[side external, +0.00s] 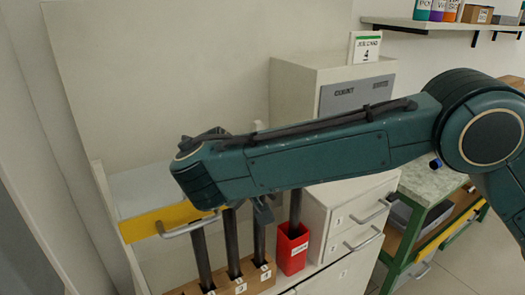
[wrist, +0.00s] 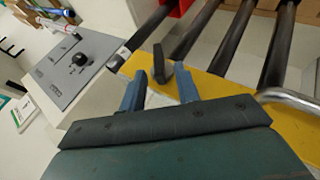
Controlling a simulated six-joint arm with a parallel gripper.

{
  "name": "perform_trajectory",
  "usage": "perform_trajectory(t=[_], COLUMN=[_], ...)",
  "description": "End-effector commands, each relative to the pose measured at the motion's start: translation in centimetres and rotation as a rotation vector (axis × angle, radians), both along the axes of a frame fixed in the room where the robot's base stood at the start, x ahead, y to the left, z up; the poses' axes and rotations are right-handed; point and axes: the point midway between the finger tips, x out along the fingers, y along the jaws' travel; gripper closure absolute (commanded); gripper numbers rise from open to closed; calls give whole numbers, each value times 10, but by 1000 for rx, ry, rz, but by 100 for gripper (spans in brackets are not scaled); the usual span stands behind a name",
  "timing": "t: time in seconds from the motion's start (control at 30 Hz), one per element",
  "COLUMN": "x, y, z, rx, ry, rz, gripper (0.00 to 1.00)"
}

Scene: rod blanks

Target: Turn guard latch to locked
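The guard is a yellow bar with a metal handle, seen in the side external view (side external: 158,222) and the wrist view (wrist: 215,88). A small black lever (wrist: 158,65), which looks like the guard latch, stands at the yellow bar's edge in the wrist view. My gripper (wrist: 160,82) is open, its two blue fingers apart, with the lever between or just beyond the tips. I cannot tell whether they touch it. In the side external view my gripper (side external: 262,212) is partly behind my arm, and the latch is hidden there. Which setting the latch points to cannot be read.
Dark upright rods (side external: 232,245) stand in a numbered wooden block (side external: 240,287) close to my gripper. A red bin (side external: 292,250) holds another rod. A grey panel (wrist: 70,65) with a black knob is at the wrist view's left. White drawers (side external: 350,220) stand at the right.

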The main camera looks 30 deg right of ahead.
Motion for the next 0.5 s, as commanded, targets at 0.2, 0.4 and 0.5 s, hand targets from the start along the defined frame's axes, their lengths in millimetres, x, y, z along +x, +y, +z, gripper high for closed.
perform_trajectory(t=[0.2,0.4,0.5], x=[-1,-1,-2], y=[1,0,-1], z=[0,0,0], rx=[2,14,30], ry=[2,4,4], rz=[-1,-1,-1], gripper=[68,68,68])
